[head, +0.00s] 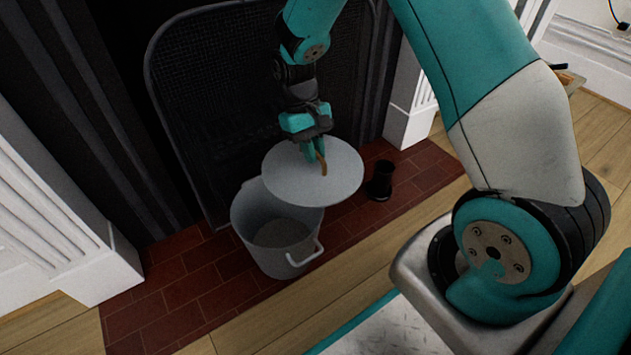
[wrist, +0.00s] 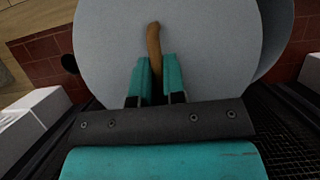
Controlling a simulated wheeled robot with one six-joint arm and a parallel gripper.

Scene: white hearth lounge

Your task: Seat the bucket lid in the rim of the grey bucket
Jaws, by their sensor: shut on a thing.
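The bucket lid (head: 340,178) is a round, light grey disc with a brown handle (wrist: 153,40) at its middle. My gripper (head: 317,160) is shut on that handle and holds the lid from above. The grey bucket (head: 254,215) stands upright on the brick hearth, its mouth open, with a white handle at its front. In the head view the lid overlaps the right part of the bucket's mouth and sits off to the right and above it. In the wrist view the lid fills the middle, and a part of the bucket (wrist: 277,30) shows behind its right edge.
A dark mesh fire screen (head: 205,90) stands just behind the bucket. A small black cup-like object (head: 381,180) stands on the red brick hearth (head: 200,283) right of the lid. White fireplace pillars flank both sides. Wooden floor lies in front.

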